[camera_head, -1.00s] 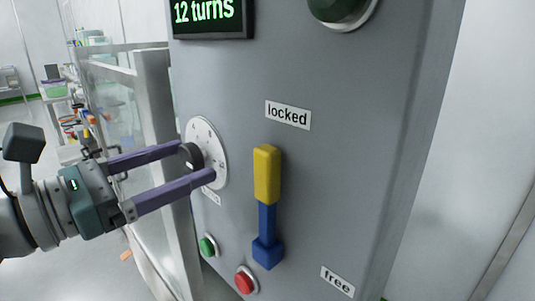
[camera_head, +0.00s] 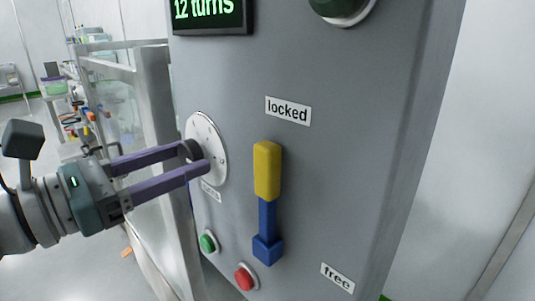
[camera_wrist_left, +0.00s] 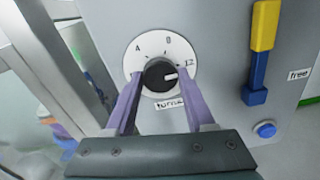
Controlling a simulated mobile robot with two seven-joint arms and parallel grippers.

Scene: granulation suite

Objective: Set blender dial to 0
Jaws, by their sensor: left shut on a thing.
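The blender dial is a black knob (camera_wrist_left: 154,72) on a round white plate (camera_wrist_left: 139,51) marked 4, 0 and 12 in the left wrist view. The white mark on the knob points right, near the 12; the 0 is at the top. In the head view the plate (camera_head: 207,130) is on the grey panel (camera_head: 340,180). My left gripper (camera_head: 198,158) is shut on the knob, one purple finger on each side; it also shows in the left wrist view (camera_wrist_left: 158,82). A display (camera_head: 208,14) reads "12 turns". My right gripper is not in view.
Right of the dial is a yellow and blue lever (camera_head: 267,175), yellow end up, between labels "locked" (camera_head: 288,111) and "free" (camera_head: 338,278). Below the dial are a green button (camera_head: 208,242) and a red button (camera_head: 245,277). A metal-framed clear barrier (camera_head: 155,120) stands left of the panel.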

